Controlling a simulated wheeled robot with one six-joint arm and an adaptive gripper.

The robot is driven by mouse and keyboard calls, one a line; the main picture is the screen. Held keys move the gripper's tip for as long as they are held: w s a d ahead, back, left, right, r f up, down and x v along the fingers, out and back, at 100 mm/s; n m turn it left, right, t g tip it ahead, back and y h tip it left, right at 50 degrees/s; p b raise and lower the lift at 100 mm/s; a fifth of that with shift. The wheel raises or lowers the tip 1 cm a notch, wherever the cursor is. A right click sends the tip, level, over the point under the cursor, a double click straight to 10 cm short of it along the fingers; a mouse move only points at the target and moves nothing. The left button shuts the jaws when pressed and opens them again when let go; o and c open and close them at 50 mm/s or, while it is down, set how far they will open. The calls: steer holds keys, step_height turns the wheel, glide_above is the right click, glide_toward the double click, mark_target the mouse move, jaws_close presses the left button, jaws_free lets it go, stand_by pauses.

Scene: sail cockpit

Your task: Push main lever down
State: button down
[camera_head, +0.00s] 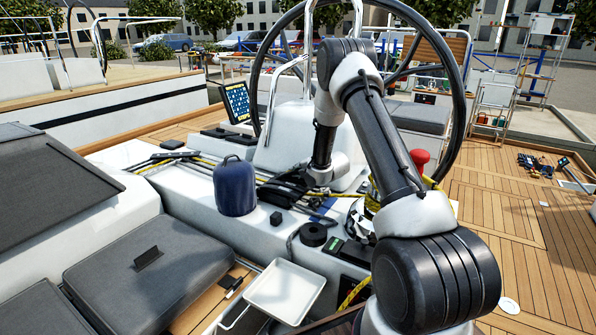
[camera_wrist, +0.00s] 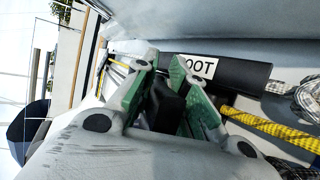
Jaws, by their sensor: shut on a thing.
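My gripper (camera_wrist: 166,84), with green finger pads, is shut on a black lever (camera_wrist: 165,108) in the wrist view. A black clutch lever with a white label reading "OOT" (camera_wrist: 197,69) lies just beyond the fingertips; its first letter is hidden. I cannot tell which lever is the main one, as no such label is readable. In the head view my gripper is down at the black rope clutches (camera_head: 283,190) on the white cockpit top, partly hidden by my wrist.
A dark blue jug (camera_head: 235,187) stands left of the clutches. A black winch or spool (camera_head: 313,234) and a white tray (camera_head: 285,291) are nearer. The large steering wheel (camera_head: 459,100) rises behind my arm. A yellow rope (camera_wrist: 262,122) runs beside the gripper.

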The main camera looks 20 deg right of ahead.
steer(key=c, duration=1.4)
jaws_free()
steer(key=shift+c, duration=0.2)
steer(key=v, duration=1.2)
steer(key=shift+r, duration=0.1)
